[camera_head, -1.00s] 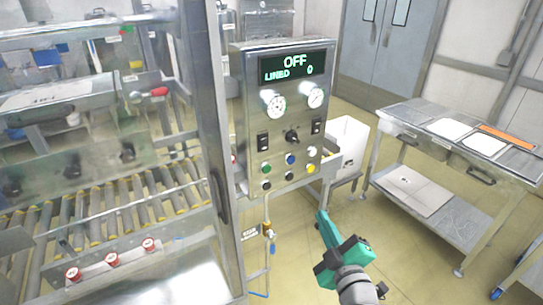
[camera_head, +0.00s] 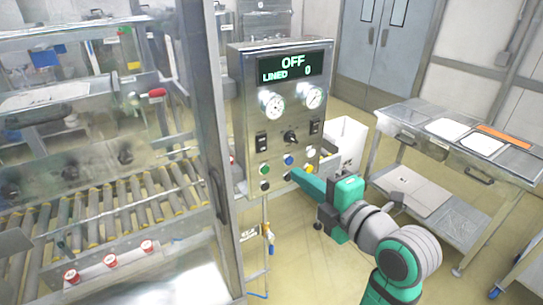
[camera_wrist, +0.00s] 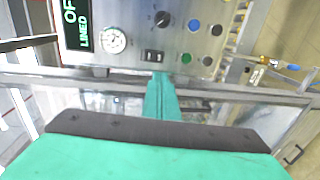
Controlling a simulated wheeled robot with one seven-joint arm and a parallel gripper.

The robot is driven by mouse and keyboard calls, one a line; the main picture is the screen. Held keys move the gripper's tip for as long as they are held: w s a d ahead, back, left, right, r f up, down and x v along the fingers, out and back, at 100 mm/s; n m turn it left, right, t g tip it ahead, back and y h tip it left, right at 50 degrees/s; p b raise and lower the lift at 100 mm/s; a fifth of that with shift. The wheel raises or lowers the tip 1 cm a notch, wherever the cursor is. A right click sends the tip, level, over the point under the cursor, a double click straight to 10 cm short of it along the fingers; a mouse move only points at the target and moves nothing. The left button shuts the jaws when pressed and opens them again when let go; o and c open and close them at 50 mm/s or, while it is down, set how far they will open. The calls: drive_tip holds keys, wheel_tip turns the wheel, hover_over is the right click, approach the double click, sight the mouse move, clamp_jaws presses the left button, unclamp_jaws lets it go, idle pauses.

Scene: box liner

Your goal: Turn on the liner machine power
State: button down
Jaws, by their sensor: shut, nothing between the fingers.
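The liner control panel (camera_head: 281,110) is a steel box, and its display (camera_head: 290,68) reads OFF and LINED 0. Below are two gauges, a left rocker switch (camera_head: 261,142), a right rocker switch (camera_head: 315,127) and a black knob (camera_head: 290,137). In the wrist view the fingers (camera_wrist: 160,95) point towards a rocker switch (camera_wrist: 153,56), apparently short of the panel.
A roller conveyor (camera_head: 120,205) and a steel frame post (camera_head: 212,150) stand left of the panel. A white bin (camera_head: 345,140) is behind it. A steel table (camera_head: 480,155) with trays stands at the right. A valve and pipe (camera_head: 267,232) hang below the panel.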

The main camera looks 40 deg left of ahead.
sight(263, 150)
drive_tip(key=x, duration=1.4)
drive_tip(key=shift+w, duration=0.1)
drive_tip(key=shift+d, duration=0.1)
